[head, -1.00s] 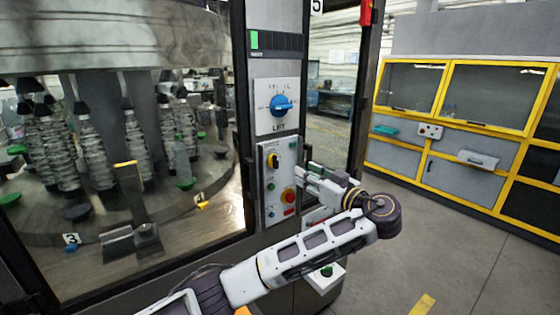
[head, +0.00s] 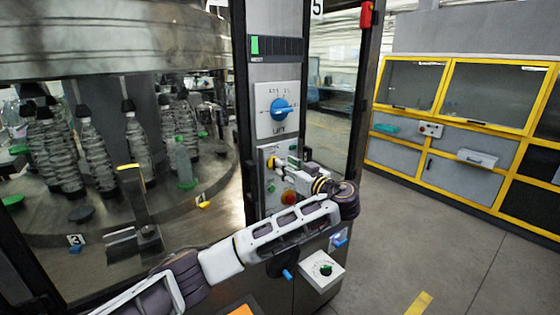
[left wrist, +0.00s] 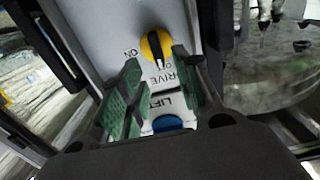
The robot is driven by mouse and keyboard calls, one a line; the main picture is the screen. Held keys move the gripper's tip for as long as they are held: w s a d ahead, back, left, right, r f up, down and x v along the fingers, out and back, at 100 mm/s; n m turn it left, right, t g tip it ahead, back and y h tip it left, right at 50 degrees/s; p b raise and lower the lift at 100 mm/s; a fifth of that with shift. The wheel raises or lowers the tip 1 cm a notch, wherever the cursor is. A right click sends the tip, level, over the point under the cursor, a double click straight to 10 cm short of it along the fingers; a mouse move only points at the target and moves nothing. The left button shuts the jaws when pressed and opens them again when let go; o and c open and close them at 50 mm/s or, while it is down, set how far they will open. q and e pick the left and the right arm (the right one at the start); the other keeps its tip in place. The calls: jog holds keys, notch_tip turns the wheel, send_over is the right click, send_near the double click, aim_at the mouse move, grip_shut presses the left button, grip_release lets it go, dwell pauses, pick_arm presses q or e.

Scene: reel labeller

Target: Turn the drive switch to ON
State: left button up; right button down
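The drive switch is a round yellow knob with a black handle (left wrist: 157,46) on a grey panel, seen rotated in the left wrist view. Its handle lies nearly upright in that picture, towards the OFF mark; ON is printed to its left. In the head view the yellow knob (head: 272,162) shows at the panel's upper left, partly covered. My left gripper (left wrist: 157,58) is open, with its two green-padded fingers on either side of the knob, apparently short of touching it. In the head view this gripper (head: 283,163) is in front of the panel. My right gripper is not in view.
A blue LIFT dial (head: 281,109) sits above the panel. A red button (head: 289,197) is just below my gripper. A white box with a green knob (head: 325,269) juts out lower down. Bottles stand on the carousel at left; open floor lies at right.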

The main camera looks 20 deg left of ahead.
pick_arm(q)
jog(key=shift+p+x, duration=0.5)
jog(key=shift+x, duration=1.65)
grip_shut()
